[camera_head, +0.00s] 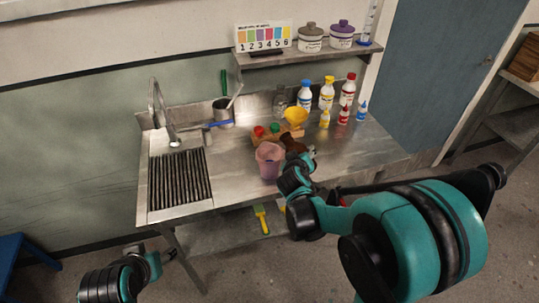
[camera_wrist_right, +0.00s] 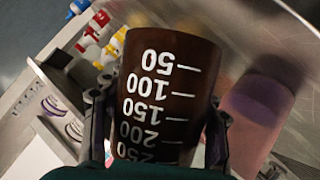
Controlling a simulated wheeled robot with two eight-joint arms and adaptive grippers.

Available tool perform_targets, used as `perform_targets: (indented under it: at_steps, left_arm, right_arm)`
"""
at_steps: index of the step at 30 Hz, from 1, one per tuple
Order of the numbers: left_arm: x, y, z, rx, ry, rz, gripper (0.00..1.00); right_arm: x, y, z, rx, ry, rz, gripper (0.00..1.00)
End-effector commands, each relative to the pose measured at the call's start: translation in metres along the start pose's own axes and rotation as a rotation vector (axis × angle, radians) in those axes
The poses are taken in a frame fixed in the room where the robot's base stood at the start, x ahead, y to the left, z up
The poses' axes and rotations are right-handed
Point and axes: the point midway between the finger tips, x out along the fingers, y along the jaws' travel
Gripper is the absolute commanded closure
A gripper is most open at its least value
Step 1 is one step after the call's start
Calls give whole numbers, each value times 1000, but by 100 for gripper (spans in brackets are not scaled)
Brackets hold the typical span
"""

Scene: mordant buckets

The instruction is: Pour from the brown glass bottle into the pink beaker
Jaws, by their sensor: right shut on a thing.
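The brown glass bottle (camera_head: 291,143) is tilted over the steel counter, right beside and slightly above the pink beaker (camera_head: 269,160). The right wrist view shows its brown body (camera_wrist_right: 165,90) with white scale marks. My right gripper (camera_head: 306,160) is shut on it, with fingers on both sides in the wrist view (camera_wrist_right: 158,130). The pink beaker stands upright near the counter's front edge. A purple-pink round shape (camera_wrist_right: 258,100) beside the bottle in the wrist view appears to be this beaker. No stream of liquid is visible. My left gripper (camera_head: 167,256) is low, in front of the counter; its jaws are unclear.
A wooden rack (camera_head: 290,132) with red and green tops and a yellow funnel (camera_head: 295,116) are behind the beaker. Several colored bottles (camera_head: 326,92) stand at the back right. The sink (camera_head: 180,180) is left. A shelf (camera_head: 305,52) holds jars above.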

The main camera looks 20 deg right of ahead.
Motion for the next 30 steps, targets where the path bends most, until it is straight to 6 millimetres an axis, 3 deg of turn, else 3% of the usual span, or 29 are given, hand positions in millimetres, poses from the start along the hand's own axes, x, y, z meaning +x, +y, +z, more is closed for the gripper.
perform_targets:
  at_steps: [1, 6, 18, 23, 30]
  left_arm:
    - [11, 0, 8, 0, 0, 0, 46]
    - [30, 0, 21, 0, 0, 0, 46]
    - [40, 0, 28, 0, 0, 0, 46]
    - [40, 0, 28, 0, 0, 0, 46]
    - [17, 0, 12, 0, 0, 0, 46]
  right_arm:
    - [6, -4, 12, 52, 15, -16, 95]
    - [16, -14, 27, 222, 71, -86, 95]
    - [15, -17, 23, 475, 157, -194, 95]
    - [14, -16, 21, 505, 168, -207, 95]
    - [-1, 0, -2, 510, 170, -209, 95]
